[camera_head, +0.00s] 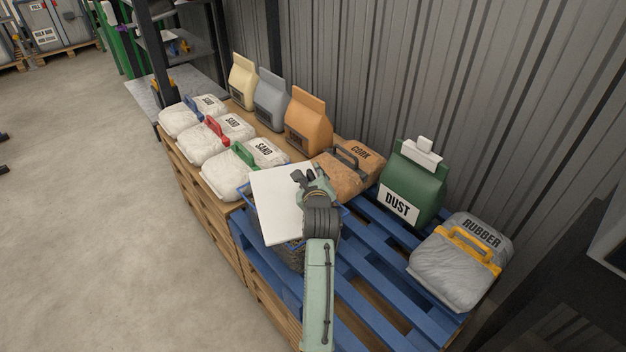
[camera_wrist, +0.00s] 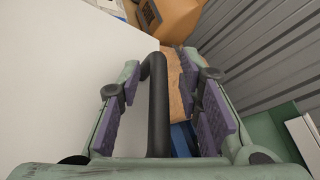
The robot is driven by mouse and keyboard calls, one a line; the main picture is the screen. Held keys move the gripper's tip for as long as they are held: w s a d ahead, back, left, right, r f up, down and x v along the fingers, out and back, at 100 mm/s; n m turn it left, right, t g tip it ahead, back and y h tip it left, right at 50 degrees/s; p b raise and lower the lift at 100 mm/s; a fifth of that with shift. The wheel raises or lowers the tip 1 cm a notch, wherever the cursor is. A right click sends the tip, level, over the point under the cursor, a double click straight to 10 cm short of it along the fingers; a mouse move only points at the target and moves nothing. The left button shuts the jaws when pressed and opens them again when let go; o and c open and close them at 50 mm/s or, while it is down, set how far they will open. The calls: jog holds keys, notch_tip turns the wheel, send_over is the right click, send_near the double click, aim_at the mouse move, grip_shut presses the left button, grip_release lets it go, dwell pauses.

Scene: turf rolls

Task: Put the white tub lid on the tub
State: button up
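The white lid (camera_head: 281,204) is a flat square panel over the tub, turned relative to the tub's rim. I cannot tell whether it touches the rim. The tub (camera_head: 291,257) is dark with a blue rim, mostly hidden under the lid and my arm. My gripper (camera_head: 307,178) is at the lid's right side. In the wrist view, a black bar handle (camera_wrist: 158,105) stands between the fingers of my gripper (camera_wrist: 162,68), beside the white lid (camera_wrist: 60,80). The fingers are apart, with a visible gap between the handle and the right pad.
A blue pallet (camera_head: 368,265) carries the tub, a brown cork bag (camera_head: 345,177), a green dust bag (camera_head: 412,186) and a grey rubber bag (camera_head: 458,270). White sand bags (camera_head: 232,172) and upright bags (camera_head: 309,127) stand behind left. A corrugated wall (camera_head: 400,70) closes the back.

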jog(key=b+v, duration=0.1)
jog(key=v, duration=1.1)
jog(key=shift+b, duration=0.3)
